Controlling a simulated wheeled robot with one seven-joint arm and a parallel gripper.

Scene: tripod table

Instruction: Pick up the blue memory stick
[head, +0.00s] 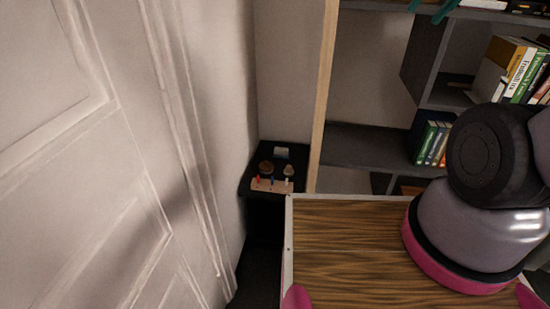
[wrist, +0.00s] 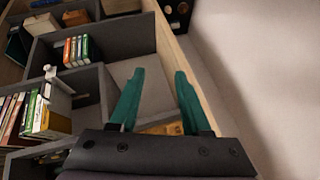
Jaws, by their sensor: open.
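A small blue upright item (head: 272,180), which may be the blue memory stick, stands at a pale wooden block (head: 266,186) on a small black table (head: 247,186) in the head view. It is too small to make out its shape. My gripper (wrist: 160,74) shows two teal fingers, apart and empty, in the wrist view, pointing towards the shelves. Teal finger parts also show at the top of the head view, far from the black table. The blue item cannot be made out in the wrist view.
A red item (head: 258,179) and brown rounded things (head: 266,167) share the black table. A white door (head: 110,150) stands left. A grey bookshelf (head: 365,145) with books (head: 435,142) stands right, with a wooden edge (head: 323,95) between. A wood-grained top (head: 345,245) lies in front.

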